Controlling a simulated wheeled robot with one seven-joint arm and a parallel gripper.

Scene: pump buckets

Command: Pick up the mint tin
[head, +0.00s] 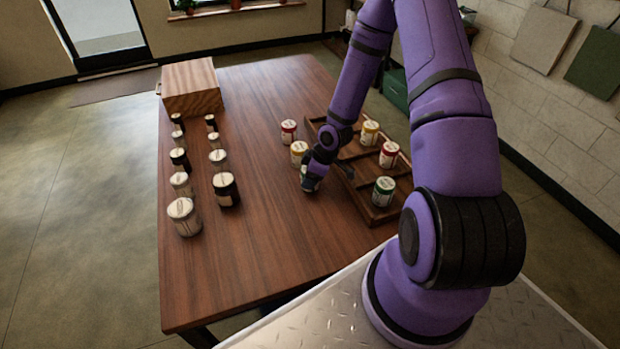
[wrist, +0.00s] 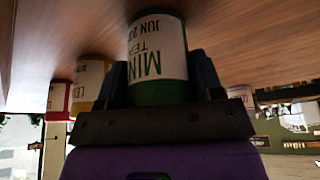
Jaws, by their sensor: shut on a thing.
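The mint tin (wrist: 157,55) fills the middle of the wrist view, with a white label reading "MINT TEA" upside down in the picture and a green band at one end. My gripper (wrist: 160,88) is shut on it, one finger on each side. In the head view my gripper (head: 312,183) is low over the table, just left of the wooden tray, and mostly hides the tin. I cannot tell whether the tin touches the table. Another green-banded tin (head: 384,191) stands in the tray's near part.
A yellow tin (head: 299,152) and a red tin (head: 288,131) stand on the table behind my gripper. The divided tray (head: 350,186) also holds a yellow tin (head: 369,132) and a red tin (head: 389,154). Several jars stand in two rows at left, before a wooden box (head: 191,88). The table's middle is clear.

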